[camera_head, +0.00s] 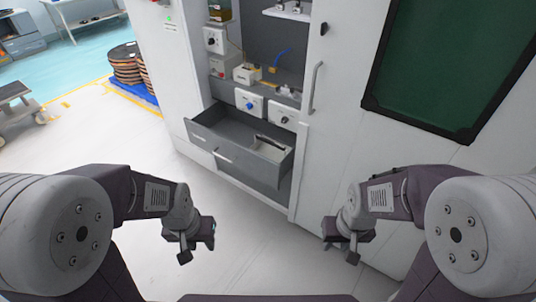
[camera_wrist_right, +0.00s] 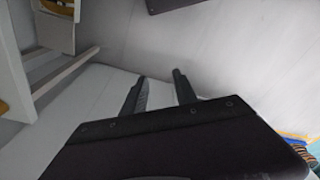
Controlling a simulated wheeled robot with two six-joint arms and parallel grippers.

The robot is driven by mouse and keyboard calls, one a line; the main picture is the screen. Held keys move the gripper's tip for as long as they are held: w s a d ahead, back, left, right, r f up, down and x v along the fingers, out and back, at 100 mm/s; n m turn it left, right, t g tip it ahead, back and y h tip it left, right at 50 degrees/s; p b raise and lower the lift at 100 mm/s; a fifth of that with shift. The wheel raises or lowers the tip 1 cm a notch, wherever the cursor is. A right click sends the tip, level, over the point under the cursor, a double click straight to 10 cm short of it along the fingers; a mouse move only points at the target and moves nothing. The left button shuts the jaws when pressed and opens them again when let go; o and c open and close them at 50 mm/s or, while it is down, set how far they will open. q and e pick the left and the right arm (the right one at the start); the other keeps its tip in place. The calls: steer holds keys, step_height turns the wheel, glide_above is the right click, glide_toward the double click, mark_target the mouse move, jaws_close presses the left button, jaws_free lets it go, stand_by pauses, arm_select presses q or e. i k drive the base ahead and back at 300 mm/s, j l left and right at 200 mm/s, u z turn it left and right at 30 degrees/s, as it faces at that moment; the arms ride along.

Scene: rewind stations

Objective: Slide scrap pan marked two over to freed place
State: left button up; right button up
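I cannot make out a scrap pan marked two, and no number is readable in either view. An open grey drawer (camera_head: 215,137) sticks out of the white cabinet, with a dark and white item (camera_head: 270,143) lying in its right part. My left gripper (camera_head: 197,248) hangs in front of and below the drawer, open and empty. My right gripper (camera_head: 342,250) hangs to the right of the drawer, before the cabinet front. In the right wrist view its two fingers (camera_wrist_right: 160,92) stand apart with nothing between them.
Above the drawer, a recess holds a white box with a blue knob (camera_head: 249,103), one with a dark knob (camera_head: 282,115) and a small white bin (camera_head: 245,74). A door handle (camera_head: 314,87) projects at right. Brown reels (camera_head: 125,64) stand at left. Floor before the drawer is clear.

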mark_target(272, 149)
steer(key=i+u, duration=0.2)
steer(key=i, duration=0.45)
steer(key=i+u, duration=0.2)
steer(key=i, duration=0.45)
steer(key=i+l+u, duration=0.2)
steer(key=i, duration=0.45)
